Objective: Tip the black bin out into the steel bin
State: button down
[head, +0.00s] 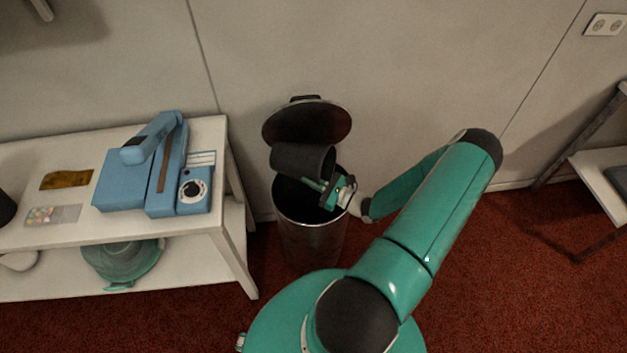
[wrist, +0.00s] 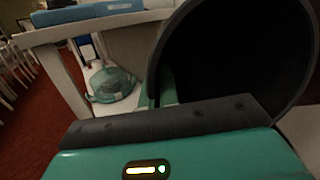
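The black bin (head: 298,158) lies tilted on its side in the air over the open mouth of the steel bin (head: 312,240), just in front of its raised round lid (head: 306,121). My gripper (head: 322,186) is at the black bin's right, lower side and appears shut on its wall near the rim. In the wrist view the black bin (wrist: 240,50) fills the upper right, with its mouth toward the camera. Its inside is dark and I see no contents. The inside of the steel bin is dark too, partly hidden by the black bin and gripper.
A white table (head: 215,240) stands left of the steel bin, with a blue device (head: 150,178) on top and a teal object (head: 122,262) on its lower shelf. The wall is close behind. Red carpet on the right is clear up to a metal-framed shelf (head: 600,155).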

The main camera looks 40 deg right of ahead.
aim_at(302, 164)
jog(key=w+r+g, duration=0.1)
jog(key=r+g, duration=0.1)
jog(key=a+r+g+h, duration=0.1)
jog(key=r+g, duration=0.1)
jog(key=w+r+g+h, duration=0.1)
jog(key=r, duration=0.2)
jog(key=shift+w+a+n+g, duration=0.2)
jog(key=shift+w+n+g, duration=0.1)
jog(key=shift+w+g, duration=0.1)
jog(key=g+h, duration=0.1)
jog(key=g, duration=0.1)
jog(key=r+g+h, duration=0.1)
jog(key=g, duration=0.1)
jog(key=shift+w+a+r, duration=0.1)
jog(key=shift+w, duration=0.1)
jog(key=shift+r+g+h, duration=0.2)
jog(key=shift+g+h, duration=0.2)
jog(key=shift+g, duration=0.6)
jog(key=shift+s, duration=0.1)
